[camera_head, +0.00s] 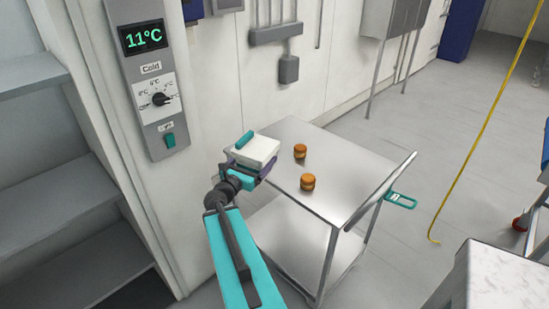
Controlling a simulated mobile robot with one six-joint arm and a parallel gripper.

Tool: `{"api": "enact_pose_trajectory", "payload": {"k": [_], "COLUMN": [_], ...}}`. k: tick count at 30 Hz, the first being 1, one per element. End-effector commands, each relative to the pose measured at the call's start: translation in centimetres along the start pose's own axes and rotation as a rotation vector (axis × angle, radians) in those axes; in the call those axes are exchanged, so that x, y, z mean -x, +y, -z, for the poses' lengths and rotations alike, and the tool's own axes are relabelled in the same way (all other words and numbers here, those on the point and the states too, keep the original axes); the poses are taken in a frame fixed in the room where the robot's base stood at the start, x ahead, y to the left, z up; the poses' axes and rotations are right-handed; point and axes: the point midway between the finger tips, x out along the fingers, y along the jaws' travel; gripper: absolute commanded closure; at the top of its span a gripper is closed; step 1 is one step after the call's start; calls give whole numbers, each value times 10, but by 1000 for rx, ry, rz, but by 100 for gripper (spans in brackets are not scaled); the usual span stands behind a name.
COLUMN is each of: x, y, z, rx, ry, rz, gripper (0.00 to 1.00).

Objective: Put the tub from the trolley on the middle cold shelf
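The white, box-shaped tub (257,151) is at the left corner of the steel trolley (335,197). My gripper (252,160) is at the tub, with a teal part along its far left edge and dark and teal parts at its near side. I cannot tell whether the fingers press on the tub, or whether it rests on the trolley top or is just above it. The cold unit stands at the left with grey shelves. Its middle shelf (60,190) looks bare where it shows.
Two small orange-brown round items (300,151) (307,182) stand on the trolley top. A wall panel (150,75) reads 11°C, with a dial below. A yellow hose (480,130) hangs at the right. A pale worktop (505,275) is at lower right. The floor right of the trolley is mostly clear.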

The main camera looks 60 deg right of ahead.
Motion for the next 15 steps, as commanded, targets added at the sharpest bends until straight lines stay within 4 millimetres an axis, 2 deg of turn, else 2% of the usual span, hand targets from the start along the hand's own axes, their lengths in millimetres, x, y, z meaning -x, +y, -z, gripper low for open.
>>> {"api": "enact_pose_trajectory", "payload": {"k": [3, 15], "x": [19, 83], "y": [23, 88], "z": [0, 4], "rx": [-1, -5], "ry": [-4, -5], "rz": [-29, -120], "gripper": [52, 52]}}
